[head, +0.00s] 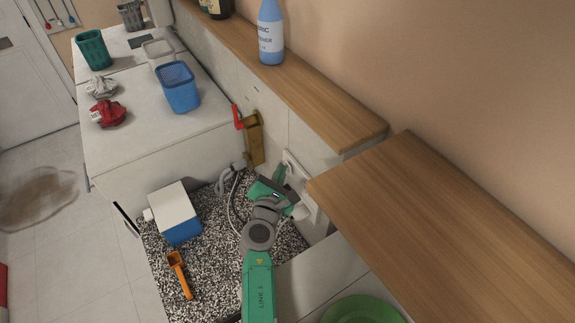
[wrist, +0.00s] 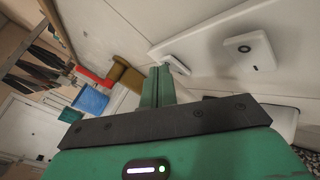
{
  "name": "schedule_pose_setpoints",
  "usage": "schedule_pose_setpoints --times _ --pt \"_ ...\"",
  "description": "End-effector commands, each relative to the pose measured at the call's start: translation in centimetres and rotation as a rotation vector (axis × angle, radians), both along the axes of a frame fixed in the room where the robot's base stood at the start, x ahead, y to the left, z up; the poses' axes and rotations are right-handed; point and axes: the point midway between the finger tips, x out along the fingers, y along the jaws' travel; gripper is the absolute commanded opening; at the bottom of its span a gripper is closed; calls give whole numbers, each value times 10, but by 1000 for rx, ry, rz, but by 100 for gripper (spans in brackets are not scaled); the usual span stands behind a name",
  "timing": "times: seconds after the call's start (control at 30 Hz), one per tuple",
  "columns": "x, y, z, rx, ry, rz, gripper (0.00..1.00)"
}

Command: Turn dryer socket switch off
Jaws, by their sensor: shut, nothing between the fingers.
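My gripper (head: 279,174) is at the wall above the speckled counter, its green fingers shut and empty. In the wrist view the closed fingers (wrist: 161,70) point at the wall beside a white socket plate (wrist: 174,62), which they partly hide. I cannot tell whether they touch it. This plate also shows in the head view (head: 290,160), just beyond the fingertips. A second white square plate (wrist: 247,50) with a small dark spot is on the wall to the right in the wrist view. No label shows which is the dryer's socket, and the switch position is not readable.
A brown holder (head: 254,140) and a red item (head: 238,117) are on the wall beyond the sockets. A blue-and-white box (head: 175,212) and an orange scoop (head: 179,274) lie on the speckled counter (head: 215,262). A wooden shelf (head: 440,210) juts out at right.

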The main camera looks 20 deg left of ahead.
Motion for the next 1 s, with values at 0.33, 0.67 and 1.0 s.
schedule_pose_setpoints --times 0.33,0.67,1.0 --pt "2 -2 0 0 0 0 0" --pt "-4 4 -1 0 1 1 0" --pt "-9 8 -2 0 0 0 0"
